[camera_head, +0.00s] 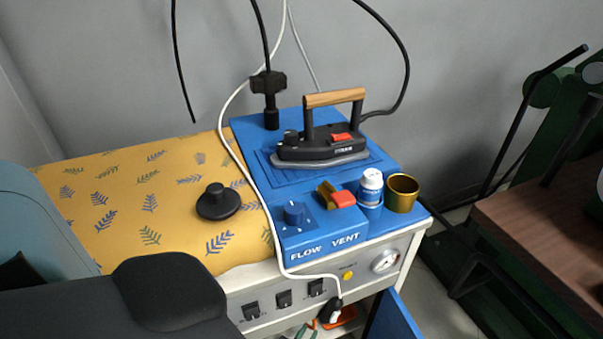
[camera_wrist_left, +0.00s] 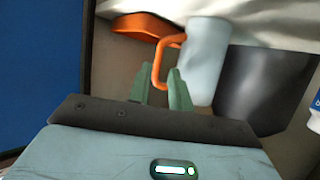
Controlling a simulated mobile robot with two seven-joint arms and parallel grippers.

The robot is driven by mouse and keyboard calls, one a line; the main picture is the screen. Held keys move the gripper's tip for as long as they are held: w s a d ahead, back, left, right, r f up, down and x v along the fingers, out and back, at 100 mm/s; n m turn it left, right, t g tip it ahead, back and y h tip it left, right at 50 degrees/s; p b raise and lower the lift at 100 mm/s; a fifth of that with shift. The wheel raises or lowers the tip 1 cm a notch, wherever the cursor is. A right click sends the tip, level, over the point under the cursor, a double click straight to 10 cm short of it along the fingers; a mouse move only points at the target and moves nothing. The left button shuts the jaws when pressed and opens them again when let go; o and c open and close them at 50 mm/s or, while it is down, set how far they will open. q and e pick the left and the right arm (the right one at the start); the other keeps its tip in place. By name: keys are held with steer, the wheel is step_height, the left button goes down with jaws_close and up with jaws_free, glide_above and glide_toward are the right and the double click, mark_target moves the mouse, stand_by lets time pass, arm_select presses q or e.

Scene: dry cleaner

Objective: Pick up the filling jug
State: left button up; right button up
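The filling jug (camera_wrist_left: 205,62) shows in the left wrist view as a pale, light-blue vessel with an orange handle (camera_wrist_left: 160,62) on its left. My left gripper (camera_wrist_left: 163,88) has its two greenish fingers apart, one on either side of the lower part of the handle. I cannot tell whether either finger touches it. In the head view my dark left arm comes in from the lower left, and the gripper is mostly hidden at the cabinet's bottom edge. The jug cannot be made out clearly there. My right gripper is in neither view.
An orange object (camera_wrist_left: 142,25) and a dark grey container (camera_wrist_left: 262,88) flank the jug. A blue door (camera_head: 395,318) stands open at the cabinet. A white cord hangs across the front.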

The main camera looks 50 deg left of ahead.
mark_target(313, 327)
arm_select(q)
steer(key=shift+b+x, duration=1.45)
steer(key=shift+x, duration=1.6)
steer(key=shift+w+f, duration=0.15)
steer(key=shift+w, duration=0.2)
jaws_close()
